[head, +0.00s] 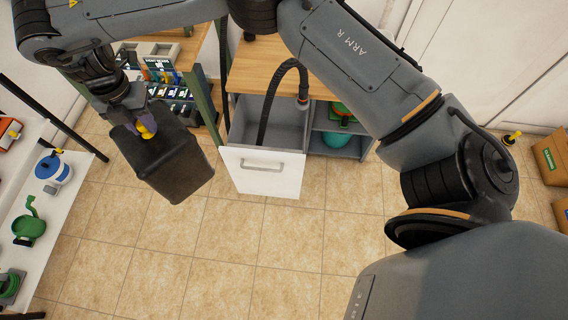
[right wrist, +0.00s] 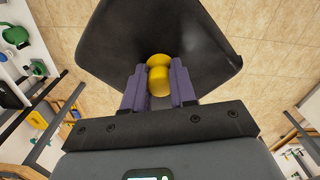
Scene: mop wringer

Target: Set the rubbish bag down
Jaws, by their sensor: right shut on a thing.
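The black rubbish bag (head: 170,168) hangs in the air above the tiled floor at the left of the head view. It has a yellow knob-like top. My right gripper (head: 143,129) is shut on this yellow top. In the right wrist view, the purple fingers (right wrist: 159,85) of my right gripper stand on both sides of the yellow top, with the black bag (right wrist: 130,40) beyond them. The bag's underside is hidden, and it looks clear of the floor. My left gripper is not in view.
A pulled-out drawer (head: 262,172) with a white front and a wood-topped cabinet (head: 255,68) stand right of the bag. White shelving (head: 58,215) with green and blue items is at the left. Cardboard boxes (head: 551,157) stand far right. The tiled floor (head: 200,250) in front is clear.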

